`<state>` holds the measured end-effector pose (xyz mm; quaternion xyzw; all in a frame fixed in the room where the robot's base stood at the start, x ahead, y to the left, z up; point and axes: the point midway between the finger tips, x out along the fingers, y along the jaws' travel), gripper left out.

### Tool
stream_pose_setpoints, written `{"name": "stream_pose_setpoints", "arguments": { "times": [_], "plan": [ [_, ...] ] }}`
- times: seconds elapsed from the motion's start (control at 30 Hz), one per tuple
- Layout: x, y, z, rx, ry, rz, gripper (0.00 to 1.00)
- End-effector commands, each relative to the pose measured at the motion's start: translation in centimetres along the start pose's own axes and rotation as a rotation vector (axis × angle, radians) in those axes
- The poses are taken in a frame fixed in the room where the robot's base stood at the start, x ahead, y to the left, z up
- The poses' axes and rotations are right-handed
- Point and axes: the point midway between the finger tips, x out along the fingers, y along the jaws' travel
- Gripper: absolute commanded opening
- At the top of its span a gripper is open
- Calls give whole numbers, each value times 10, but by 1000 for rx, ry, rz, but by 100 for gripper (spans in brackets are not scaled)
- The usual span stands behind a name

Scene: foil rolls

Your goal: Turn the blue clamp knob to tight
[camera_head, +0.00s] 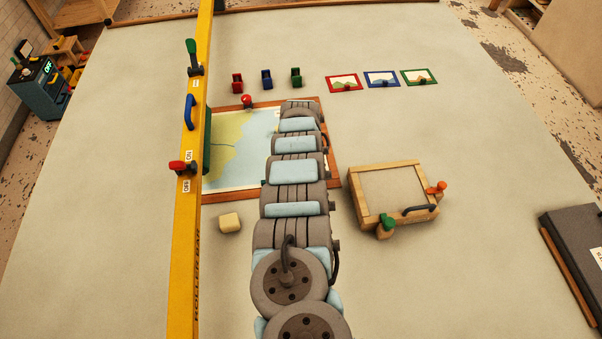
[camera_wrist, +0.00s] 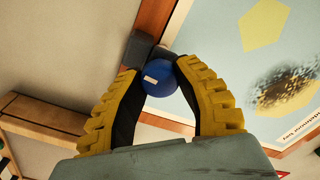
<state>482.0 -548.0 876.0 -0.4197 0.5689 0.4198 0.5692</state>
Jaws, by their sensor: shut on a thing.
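The blue clamp knob (camera_wrist: 161,84) is round, with a small white mark on its face. It sits on a dark grey clamp at the edge of the red-brown wooden frame, seen in the wrist view. My gripper (camera_wrist: 158,74) has its two yellow ribbed fingers on either side of the knob, shut on it. In the head view my arm covers the blue knob and the gripper. The framed board (camera_head: 235,150) with a pale blue and yellow picture lies on the table under my arm. A red knob (camera_head: 247,100) is on its far edge.
Small coloured holders and pictures lie farther back. The table's right side has free room.

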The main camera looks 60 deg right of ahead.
Motion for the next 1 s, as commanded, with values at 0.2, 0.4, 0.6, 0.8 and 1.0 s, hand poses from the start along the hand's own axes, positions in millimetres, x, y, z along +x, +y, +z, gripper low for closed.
{"name": "stream_pose_setpoints", "arguments": {
  "times": [0.2, 0.4, 0.6, 0.8, 1.0],
  "plan": [
    [5, -2, 1, 181, 2, -4, 0],
    [4, -1, 0, 310, 2, -2, 0],
    [4, 0, 1, 390, 0, 1, 0],
    [3, 0, 0, 428, 0, 1, 0],
    [2, 0, 0, 435, 0, 1, 0]
  ]
}}
